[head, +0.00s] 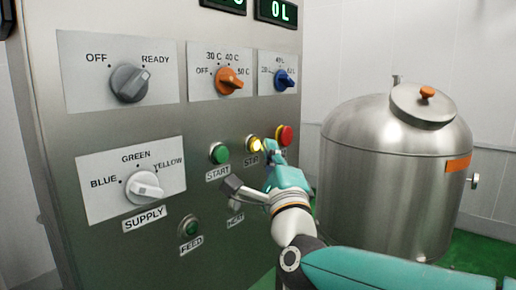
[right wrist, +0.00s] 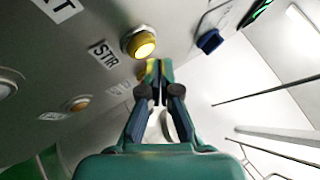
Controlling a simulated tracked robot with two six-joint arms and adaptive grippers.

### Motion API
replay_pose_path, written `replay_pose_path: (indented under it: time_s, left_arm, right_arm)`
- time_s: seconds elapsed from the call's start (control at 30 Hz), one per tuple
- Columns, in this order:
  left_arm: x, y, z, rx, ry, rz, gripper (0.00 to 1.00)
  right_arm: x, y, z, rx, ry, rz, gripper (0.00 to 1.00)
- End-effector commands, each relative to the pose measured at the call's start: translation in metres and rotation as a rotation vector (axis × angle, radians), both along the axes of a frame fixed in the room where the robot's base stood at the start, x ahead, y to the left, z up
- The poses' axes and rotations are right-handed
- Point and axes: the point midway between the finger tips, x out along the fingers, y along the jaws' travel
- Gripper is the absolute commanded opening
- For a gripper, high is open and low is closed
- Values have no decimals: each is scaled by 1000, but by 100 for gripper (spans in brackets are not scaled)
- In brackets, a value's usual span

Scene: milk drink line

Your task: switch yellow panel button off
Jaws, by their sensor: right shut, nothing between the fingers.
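The yellow panel button (head: 253,142) sits above the STIR label on the steel panel in the head view and glows. In the right wrist view the yellow button (right wrist: 140,43) is lit too, just beyond my fingertips and slightly left of them. My right gripper (head: 269,148) is shut and empty, close to the panel at the button's right side. In the right wrist view its closed fingertips (right wrist: 157,68) show below the button in the picture. I cannot tell whether they touch the panel. My left gripper is not in view.
An orange knob (head: 230,82) and a blue knob (head: 285,80) are above. A steel tank (head: 385,170) stands at the right.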

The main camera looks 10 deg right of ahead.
Motion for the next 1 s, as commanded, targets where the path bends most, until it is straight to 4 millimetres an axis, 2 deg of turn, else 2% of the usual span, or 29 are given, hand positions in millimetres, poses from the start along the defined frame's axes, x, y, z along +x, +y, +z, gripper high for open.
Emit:
replay_pose_path:
  time_s: [1.0]
  left_arm:
    - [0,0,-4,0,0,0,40]
  right_arm:
    - [8,7,0,0,1,0,0]
